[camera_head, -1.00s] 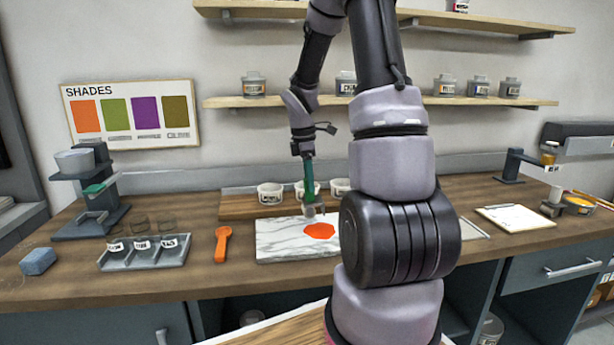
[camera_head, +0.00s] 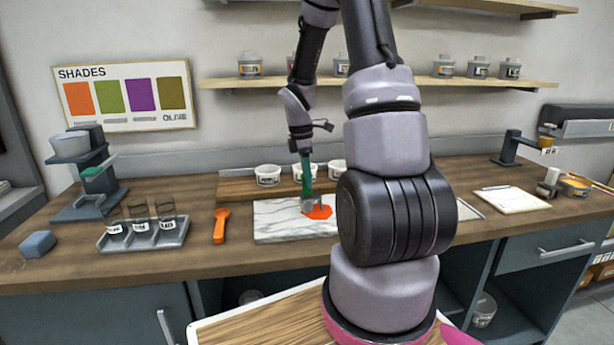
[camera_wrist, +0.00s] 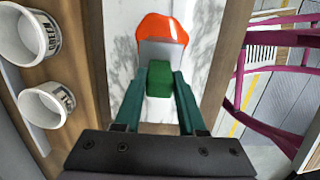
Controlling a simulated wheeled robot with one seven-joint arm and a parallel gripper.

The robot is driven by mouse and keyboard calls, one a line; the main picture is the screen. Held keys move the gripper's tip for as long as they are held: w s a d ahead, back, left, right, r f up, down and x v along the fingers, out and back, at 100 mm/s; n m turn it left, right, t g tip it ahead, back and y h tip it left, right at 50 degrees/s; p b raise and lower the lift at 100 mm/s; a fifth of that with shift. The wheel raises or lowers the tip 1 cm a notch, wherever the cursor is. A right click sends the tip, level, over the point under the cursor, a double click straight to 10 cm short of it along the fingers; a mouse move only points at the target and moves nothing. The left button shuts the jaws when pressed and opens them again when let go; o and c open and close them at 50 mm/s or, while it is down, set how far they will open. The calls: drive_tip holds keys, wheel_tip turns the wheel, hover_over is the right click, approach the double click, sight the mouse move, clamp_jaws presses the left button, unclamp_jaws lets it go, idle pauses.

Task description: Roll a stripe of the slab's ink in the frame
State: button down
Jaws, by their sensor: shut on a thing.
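The marble slab (camera_head: 275,220) lies on the bench with an orange ink patch (camera_head: 325,212) on its right part. My gripper (camera_head: 306,168) is over the slab, shut on the green handle of a roller (camera_head: 310,203). A flat light-edged panel (camera_head: 468,210), possibly the frame, is mostly hidden behind my arm.
White tubs (camera_head: 268,175) stand on a wooden board behind the slab. An orange spoon (camera_head: 221,225) and a grey tray of jars (camera_head: 145,235) lie to the left. A clipboard (camera_head: 512,200) lies to the right. A shades chart (camera_head: 125,95) hangs on the wall.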

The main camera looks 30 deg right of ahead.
drive_tip(key=shift+f, duration=0.55)
idle(0.4)
drive_tip(key=shift+d, duration=0.1)
